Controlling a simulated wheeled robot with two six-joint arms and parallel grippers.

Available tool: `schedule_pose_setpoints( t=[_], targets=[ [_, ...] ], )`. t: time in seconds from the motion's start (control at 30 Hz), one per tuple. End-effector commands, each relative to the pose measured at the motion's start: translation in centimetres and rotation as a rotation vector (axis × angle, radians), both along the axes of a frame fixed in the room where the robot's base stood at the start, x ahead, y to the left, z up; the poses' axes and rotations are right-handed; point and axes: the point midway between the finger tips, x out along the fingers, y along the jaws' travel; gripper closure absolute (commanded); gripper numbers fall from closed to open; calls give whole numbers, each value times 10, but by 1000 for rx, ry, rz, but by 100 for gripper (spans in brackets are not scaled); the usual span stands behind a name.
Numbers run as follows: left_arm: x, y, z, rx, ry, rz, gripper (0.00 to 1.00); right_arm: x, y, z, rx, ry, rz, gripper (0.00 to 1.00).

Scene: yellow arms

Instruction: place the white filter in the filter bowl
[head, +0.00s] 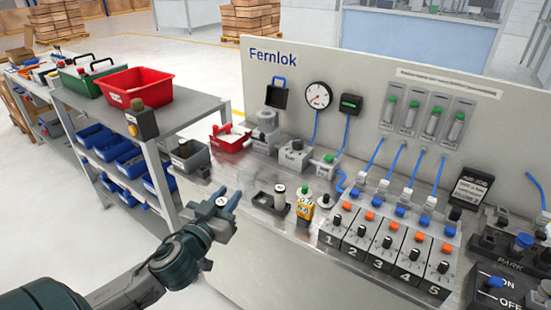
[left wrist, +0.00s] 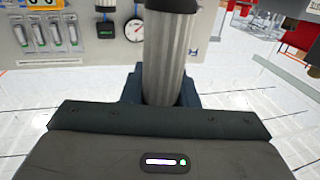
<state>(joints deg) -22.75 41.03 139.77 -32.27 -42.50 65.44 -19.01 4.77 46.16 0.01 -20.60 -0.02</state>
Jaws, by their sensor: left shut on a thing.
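My left gripper (head: 222,205) is shut on a light grey-white pleated cylinder, the white filter (left wrist: 165,55), which has a dark cap. In the head view only the round end of the filter (head: 221,201) shows between the fingers, near the bench's left front edge. A grey unit with an open round top (head: 265,137) stands farther back; I cannot tell for sure which part is the filter bowl. My right gripper is not in view.
A yellow block (head: 303,201) and a small black-and-white part (head: 325,202) stand right of the tray. A red bin (head: 230,138) is behind. Numbered units (head: 385,250) fill the bench to the right. A shelf with bins (head: 185,105) stands at left.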

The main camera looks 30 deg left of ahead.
Motion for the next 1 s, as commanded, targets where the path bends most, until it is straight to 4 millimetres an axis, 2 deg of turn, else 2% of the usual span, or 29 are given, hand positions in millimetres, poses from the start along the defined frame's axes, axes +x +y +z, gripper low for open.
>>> schedule_pose_setpoints(
  t=[0.17, 0.37, 0.57, 0.7, 1.0],
  targets=[
    [-2, -1, -1, -1, 0, -1, 95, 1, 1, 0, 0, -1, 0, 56],
    [-3, -10, -21, -8, 3, -14, 95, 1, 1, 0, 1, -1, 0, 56],
    [-6, -38, -57, -12, 2, -70, 95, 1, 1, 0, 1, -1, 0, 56],
    [-7, -66, -78, -13, 0, -123, 95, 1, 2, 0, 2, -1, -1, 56],
    [-8, -112, -95, -15, -3, -180, 95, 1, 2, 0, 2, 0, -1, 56]
  ],
)
